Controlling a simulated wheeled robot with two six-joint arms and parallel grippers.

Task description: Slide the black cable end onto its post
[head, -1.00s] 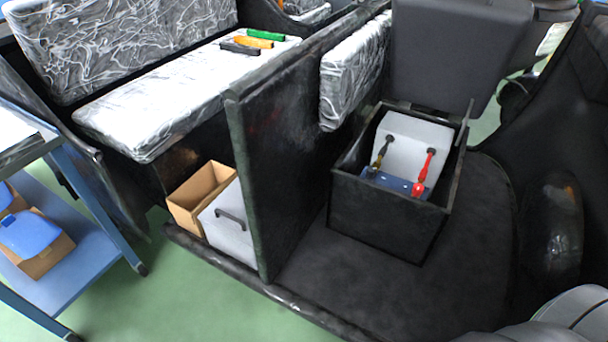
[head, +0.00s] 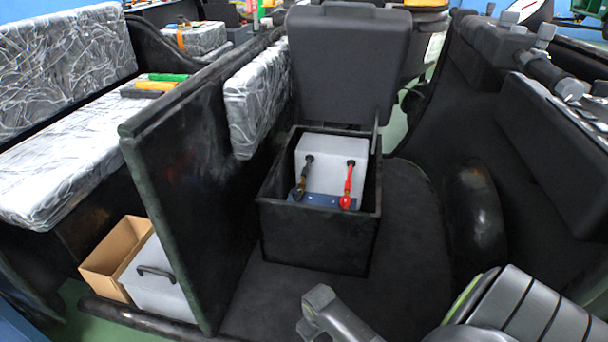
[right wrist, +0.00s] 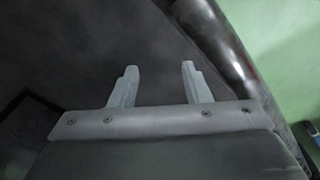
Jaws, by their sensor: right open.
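In the head view, the black cable (head: 307,175) runs down the front of a light grey battery (head: 330,155) inside an open black box. Its brass-coloured end (head: 298,192) hangs low near a blue strip. The red cable (head: 349,183) runs down to the right of it, with its red end at the strip's right. I cannot make out the post for the black end. My right gripper (right wrist: 157,86) shows in the right wrist view, open and empty over a dark surface, away from the battery. My left gripper is not in view.
The black box (head: 315,238) stands on the dark vehicle floor, its seat lid (head: 342,60) raised behind it. A dark partition (head: 195,170) rises at its left. A cardboard box (head: 110,255) and a grey case (head: 160,285) sit beyond the partition. Floor right of the box is clear.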

